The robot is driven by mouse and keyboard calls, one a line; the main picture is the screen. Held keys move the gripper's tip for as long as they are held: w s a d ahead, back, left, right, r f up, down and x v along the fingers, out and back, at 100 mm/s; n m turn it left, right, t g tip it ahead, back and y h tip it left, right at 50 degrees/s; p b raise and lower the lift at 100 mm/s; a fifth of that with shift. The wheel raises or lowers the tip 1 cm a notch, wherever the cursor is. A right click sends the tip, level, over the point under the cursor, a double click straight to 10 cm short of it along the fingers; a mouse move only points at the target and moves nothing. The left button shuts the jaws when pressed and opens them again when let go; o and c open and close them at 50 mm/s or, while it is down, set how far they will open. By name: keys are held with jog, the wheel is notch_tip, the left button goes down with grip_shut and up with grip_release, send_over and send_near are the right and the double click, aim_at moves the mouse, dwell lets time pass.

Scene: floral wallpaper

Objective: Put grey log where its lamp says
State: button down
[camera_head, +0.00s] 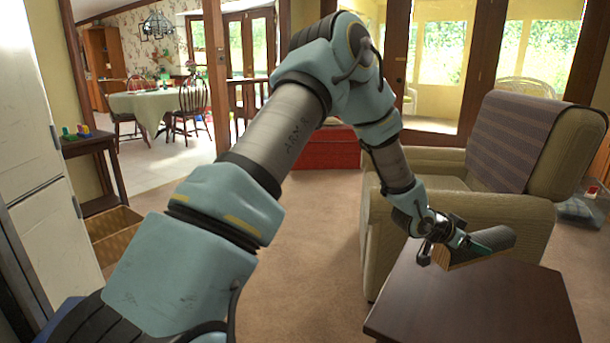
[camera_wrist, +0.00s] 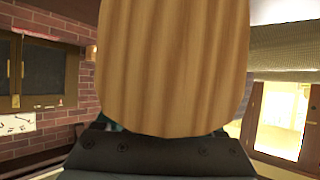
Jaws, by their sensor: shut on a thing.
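My gripper (camera_head: 462,240) is shut on the grey log (camera_head: 488,243) above the back edge of the dark brown table (camera_head: 470,308). In the head view the log shows a grey side and a tan underside or end. In the wrist view a tan, wood-grained face of the log (camera_wrist: 175,65) fills the middle and hides the fingertips. I cannot tell whether the log touches the table. I cannot make out a lamp for the log.
A beige armchair (camera_head: 420,225) stands just behind the table. A red chest (camera_head: 328,150) is further back. At left, a dark side table (camera_head: 90,146) bears small coloured things, with a wooden box (camera_head: 115,232) below. A clear bin (camera_head: 580,212) is far right. Carpet (camera_head: 310,240) is open mid-room.

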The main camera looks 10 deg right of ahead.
jog(key=w+a+f+n+t+y, duration=0.1)
jog(key=w+a+f+n+t, duration=0.15)
jog(key=w+a, duration=0.45)
jog(key=w+a+f+n+t+y, duration=0.2)
jog(key=w+a+f+n, duration=0.1)
jog(key=a, duration=0.8)
jog(key=w+a+f+n+t+y, duration=0.1)
jog(key=w+a+f+n+t, duration=0.2)
jog(key=w+a, duration=0.45)
jog(key=s+a+f+n+t+y, duration=0.1)
jog(key=a+n+y, duration=0.3)
jog(key=a, duration=1.2)
jog(key=s+a+f+n+t+y, duration=0.1)
jog(key=a+n+t+y, duration=0.2)
jog(key=a, duration=1.3)
notch_tip(320, 180, up, 19)
jog(key=g+y+p, duration=0.1)
jog(key=g+p, duration=0.1)
jog(key=p, duration=1.7)
jog(key=shift+n+t, duration=0.25)
jog(key=shift+t, duration=0.1)
jog(key=v, duration=0.5)
jog(key=shift+s+a, duration=0.35)
jog(key=shift+s, duration=0.05)
jog(key=shift+f, duration=0.1)
